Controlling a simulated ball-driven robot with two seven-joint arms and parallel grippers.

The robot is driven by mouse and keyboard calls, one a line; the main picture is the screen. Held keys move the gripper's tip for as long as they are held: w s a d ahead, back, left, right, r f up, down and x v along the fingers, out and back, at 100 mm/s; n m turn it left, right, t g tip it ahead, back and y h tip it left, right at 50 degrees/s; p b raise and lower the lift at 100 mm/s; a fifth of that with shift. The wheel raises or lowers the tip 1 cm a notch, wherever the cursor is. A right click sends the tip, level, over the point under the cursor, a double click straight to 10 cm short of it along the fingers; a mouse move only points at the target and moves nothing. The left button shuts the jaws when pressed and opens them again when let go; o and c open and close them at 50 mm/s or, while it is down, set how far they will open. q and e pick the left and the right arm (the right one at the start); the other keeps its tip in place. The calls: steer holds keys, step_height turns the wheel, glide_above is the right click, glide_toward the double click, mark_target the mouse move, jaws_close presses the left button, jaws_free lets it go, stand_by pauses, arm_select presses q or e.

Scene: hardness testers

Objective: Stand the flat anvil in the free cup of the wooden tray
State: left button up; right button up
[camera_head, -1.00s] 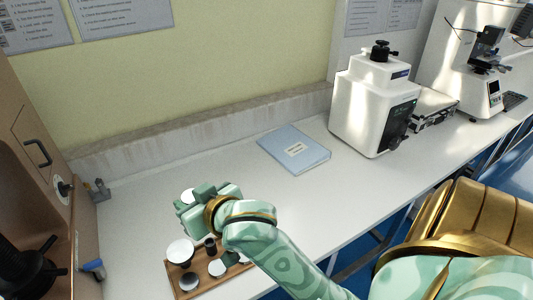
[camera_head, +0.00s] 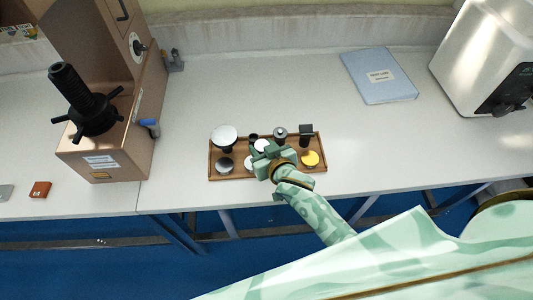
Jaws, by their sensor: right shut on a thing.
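The wooden tray (camera_head: 321,145) lies on the white bench in front of me, with round and square pieces on it in two rows. My right gripper (camera_head: 264,153) is over the middle of the tray, shut on a piece with a pale round top (camera_head: 262,145), which looks like the flat anvil. Its lower part is hidden, so I cannot tell whether it touches the tray. A larger white disc (camera_head: 224,133) stands at the tray's back left. The free cup cannot be made out; my gripper covers part of the front row. My left gripper is not in view.
A brown tester with a black spindle (camera_head: 90,110) stands to the left. A yellow-topped piece (camera_head: 310,158) and a black square-topped piece (camera_head: 306,131) are at the tray's right end. A blue folder (camera_head: 379,77) lies behind right.

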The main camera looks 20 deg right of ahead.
mark_target(254, 136)
steer(key=shift+w+a+b, duration=0.15)
steer(key=shift+w+b, duration=0.1)
steer(key=shift+w, duration=1.3)
steer(key=shift+w+a+b, duration=0.1)
steer(key=shift+w+b, duration=0.1)
steer(key=shift+w, duration=1.35)
steer(key=shift+p, duration=0.3)
steer(key=shift+s+f+b, duration=0.1)
steer(key=shift+f+b, duration=0.2)
steer(key=shift+f, duration=0.15)
steer(key=shift+f, duration=0.25)
steer(key=o, duration=1)
steer(key=shift+c, duration=1.2)
steer(key=shift+s, duration=0.1)
